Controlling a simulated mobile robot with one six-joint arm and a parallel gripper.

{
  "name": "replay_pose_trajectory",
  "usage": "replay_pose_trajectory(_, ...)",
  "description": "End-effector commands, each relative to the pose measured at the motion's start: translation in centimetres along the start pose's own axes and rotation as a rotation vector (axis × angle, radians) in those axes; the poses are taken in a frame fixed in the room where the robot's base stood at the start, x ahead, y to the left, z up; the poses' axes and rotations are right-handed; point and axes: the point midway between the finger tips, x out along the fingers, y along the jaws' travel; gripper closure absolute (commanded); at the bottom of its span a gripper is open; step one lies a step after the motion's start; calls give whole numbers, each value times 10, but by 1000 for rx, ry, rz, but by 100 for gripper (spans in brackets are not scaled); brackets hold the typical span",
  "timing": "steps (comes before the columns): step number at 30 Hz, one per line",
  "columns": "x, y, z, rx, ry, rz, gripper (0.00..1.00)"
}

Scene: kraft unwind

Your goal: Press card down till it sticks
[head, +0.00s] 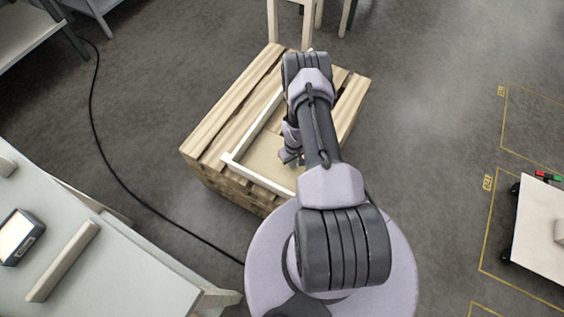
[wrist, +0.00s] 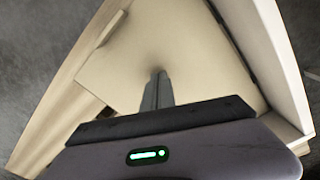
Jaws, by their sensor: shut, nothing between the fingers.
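A tan card (head: 260,156) lies flat inside a white raised frame (head: 229,160) on a wooden pallet stack (head: 205,142). In the wrist view the card (wrist: 118,62) fills the middle, and a white frame wall (wrist: 287,65) runs along its right side. My gripper (head: 289,157) points down at the card. In the wrist view my gripper (wrist: 158,78) has its dark fingers together with nothing between them. A dark smudge of shadow sits on the card at the fingertips, and they look at or very near its surface. My arm hides the card's right part in the head view.
A pale table (head: 120,270) with a small screen device (head: 18,236) stands at lower left. A black cable (head: 100,130) crosses the floor. Wooden legs (head: 290,20) stand behind the pallet. A white cart (head: 540,230) is at far right. Floor right of the pallet is clear.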

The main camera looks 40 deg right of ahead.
Motion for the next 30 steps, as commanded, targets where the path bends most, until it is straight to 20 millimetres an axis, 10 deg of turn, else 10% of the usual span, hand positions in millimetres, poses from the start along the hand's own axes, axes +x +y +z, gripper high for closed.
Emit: replay_pose_trajectory(30,7,0,0,0,0,0,100)
